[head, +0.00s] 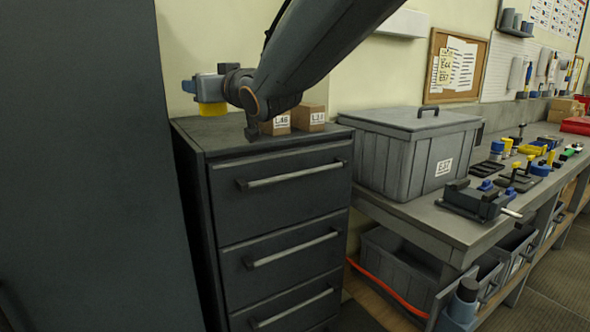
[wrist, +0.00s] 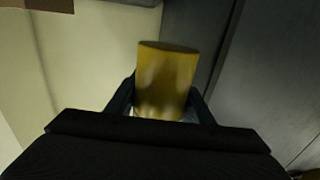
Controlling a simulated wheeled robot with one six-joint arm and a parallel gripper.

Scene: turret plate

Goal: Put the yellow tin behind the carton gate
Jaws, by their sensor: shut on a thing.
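The yellow tin (head: 212,109) is held in my gripper (head: 207,92) above the back left part of the dark drawer cabinet's top. In the wrist view the tin (wrist: 165,75) stands between the two fingers of my gripper (wrist: 162,102), which are shut on it. Two brown cartons, labelled L46 (head: 282,120) and L31 (head: 313,116), stand side by side on the cabinet top, to the right of the tin. My arm partly hides the left carton. I cannot tell how wide any gap between the cartons is.
The dark drawer cabinet (head: 280,215) has a bare top at the front. A tall dark panel (head: 80,150) rises at its left, and a pale wall (head: 200,40) stands behind. A grey lidded bin (head: 410,150) sits on the workbench (head: 455,225) at right, with tools beyond.

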